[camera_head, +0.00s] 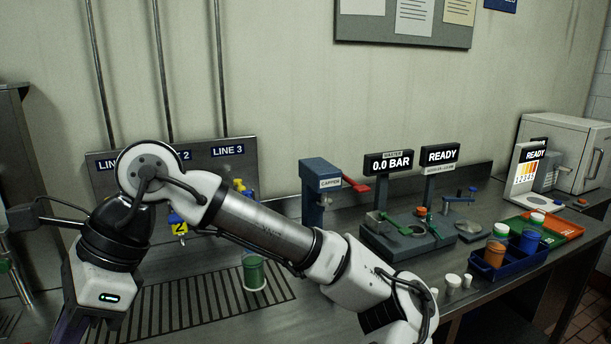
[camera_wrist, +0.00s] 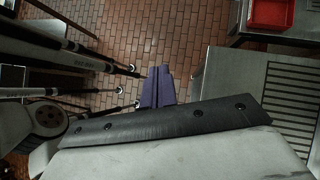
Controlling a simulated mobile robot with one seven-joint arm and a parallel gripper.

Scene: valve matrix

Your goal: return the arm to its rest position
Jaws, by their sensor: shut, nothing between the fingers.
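My arm crosses the front of the head view, bent up at a white elbow joint. Its wrist, with a small green light, hangs at the left, in front of the counter's left end. My gripper (camera_wrist: 160,72) shows in the wrist view as two purple fingers lying together, shut and empty, pointing down above the brick-tiled floor. In the head view only a purple part of my gripper (camera_head: 78,328) shows at the bottom left edge; its tips are cut off. It touches nothing that I can see.
A green cup (camera_head: 254,273) stands on the drain grate (camera_head: 190,306) behind my arm. The capper (camera_head: 315,190), a blue tray (camera_head: 512,262) of cups and several white caps (camera_head: 452,282) are further right. In the wrist view a red bin (camera_wrist: 270,14) is at the upper right.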

